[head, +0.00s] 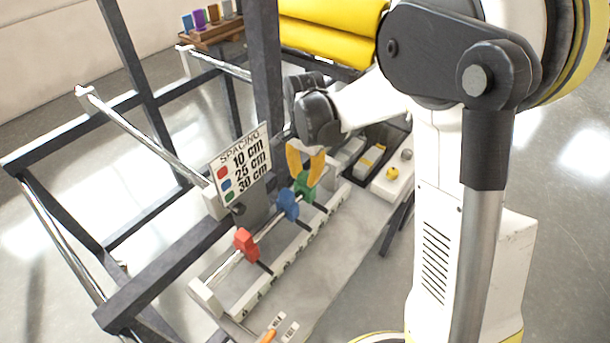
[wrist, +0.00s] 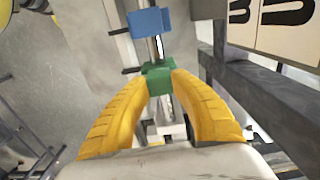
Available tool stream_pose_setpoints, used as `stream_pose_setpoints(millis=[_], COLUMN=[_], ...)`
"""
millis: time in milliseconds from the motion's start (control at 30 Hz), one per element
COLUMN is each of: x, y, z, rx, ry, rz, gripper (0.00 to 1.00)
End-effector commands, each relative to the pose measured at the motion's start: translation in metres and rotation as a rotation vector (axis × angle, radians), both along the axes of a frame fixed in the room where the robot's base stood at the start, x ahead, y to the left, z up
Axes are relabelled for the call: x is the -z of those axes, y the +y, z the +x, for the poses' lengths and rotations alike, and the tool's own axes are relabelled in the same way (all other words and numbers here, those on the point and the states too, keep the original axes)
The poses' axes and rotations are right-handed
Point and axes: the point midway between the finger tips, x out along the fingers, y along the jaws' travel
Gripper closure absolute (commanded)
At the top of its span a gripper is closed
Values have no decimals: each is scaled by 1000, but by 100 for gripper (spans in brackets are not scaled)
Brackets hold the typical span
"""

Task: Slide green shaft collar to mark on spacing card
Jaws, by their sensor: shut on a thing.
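The green shaft collar (head: 304,187) sits on a metal shaft at the far end of the row, past the blue collar (head: 288,204) and the red collar (head: 246,243). My gripper (head: 306,176) has its yellow fingers shut on the green collar from above. In the wrist view the fingertips press both sides of the green collar (wrist: 159,77), with the blue collar (wrist: 151,22) beyond it, apart from it. The spacing card (head: 241,165) stands behind the shaft and reads red 10 cm, blue 25 cm, green 30 cm. The fingers partly hide the far end of the shaft.
A white ruler rail (head: 273,275) runs along the shaft's near side on the grey bench (head: 335,262). A dark frame post (head: 266,85) rises behind. An open tray (head: 375,137) and a white block with knobs (head: 394,180) stand to the right.

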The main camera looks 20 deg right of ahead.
Motion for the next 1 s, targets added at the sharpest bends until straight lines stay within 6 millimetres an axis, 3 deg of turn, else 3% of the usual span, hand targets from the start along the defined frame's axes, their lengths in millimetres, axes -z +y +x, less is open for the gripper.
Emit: stream_pose_setpoints(millis=[233, 467, 500, 567, 867, 1000], x=[1, 1, 1, 1, 0, -10], y=[23, 24, 24, 24, 24, 23], z=[-17, -18, -18, -18, -17, -17], rx=[-3, -1, -1, -1, 0, 0], ry=[2, 4, 4, 4, 2, 1], rz=[1, 2, 2, 2, 1, 0], gripper=[100, 100, 72, 53, 51, 51])
